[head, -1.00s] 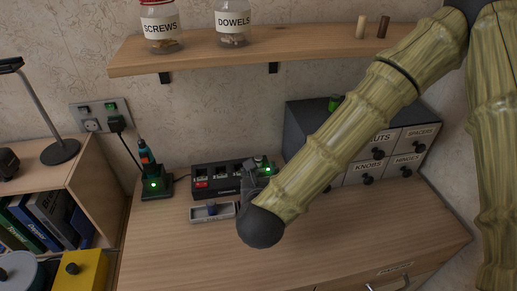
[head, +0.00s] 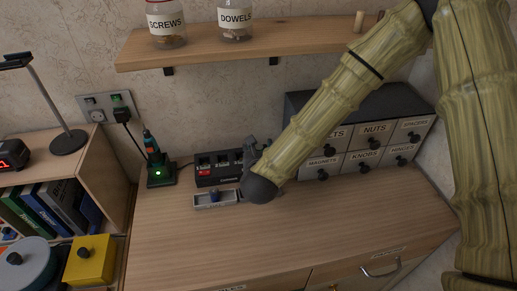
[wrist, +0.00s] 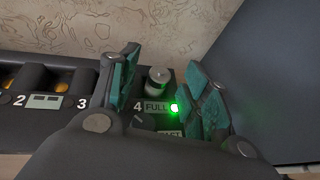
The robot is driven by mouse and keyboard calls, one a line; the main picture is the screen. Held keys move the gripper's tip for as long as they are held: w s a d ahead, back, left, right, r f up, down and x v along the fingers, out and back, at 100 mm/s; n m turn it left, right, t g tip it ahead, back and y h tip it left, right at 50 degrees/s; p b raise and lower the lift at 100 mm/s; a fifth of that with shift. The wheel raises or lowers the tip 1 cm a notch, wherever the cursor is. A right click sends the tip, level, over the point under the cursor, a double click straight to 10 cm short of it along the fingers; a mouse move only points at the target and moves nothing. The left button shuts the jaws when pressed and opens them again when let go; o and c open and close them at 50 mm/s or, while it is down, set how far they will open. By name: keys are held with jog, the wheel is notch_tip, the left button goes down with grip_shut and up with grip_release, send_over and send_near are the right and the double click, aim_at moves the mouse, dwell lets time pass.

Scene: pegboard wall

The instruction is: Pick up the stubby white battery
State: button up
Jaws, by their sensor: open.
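The stubby white battery (wrist: 158,82) stands upright in the charger bay marked 4, next to a FULL label and a lit green light. My gripper (wrist: 163,66) is open, with one teal-padded finger on each side of the battery in the wrist view. I cannot tell whether either finger touches it. In the head view my gripper (head: 252,153) is over the right end of the black charger (head: 207,182). The charger also shows in the wrist view (wrist: 68,118). The battery is hidden behind my gripper in the head view.
A small grey tray (head: 203,203) lies in front of the charger. A grey drawer cabinet (head: 340,158) stands close on the right; its side fills the wrist view's right. A green-lit tool on a stand (head: 160,178) is left. The front bench top (head: 200,250) is clear.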

jog(key=shift+w, duration=0.2)
jog(key=shift+f, duration=0.1)
grip_shut()
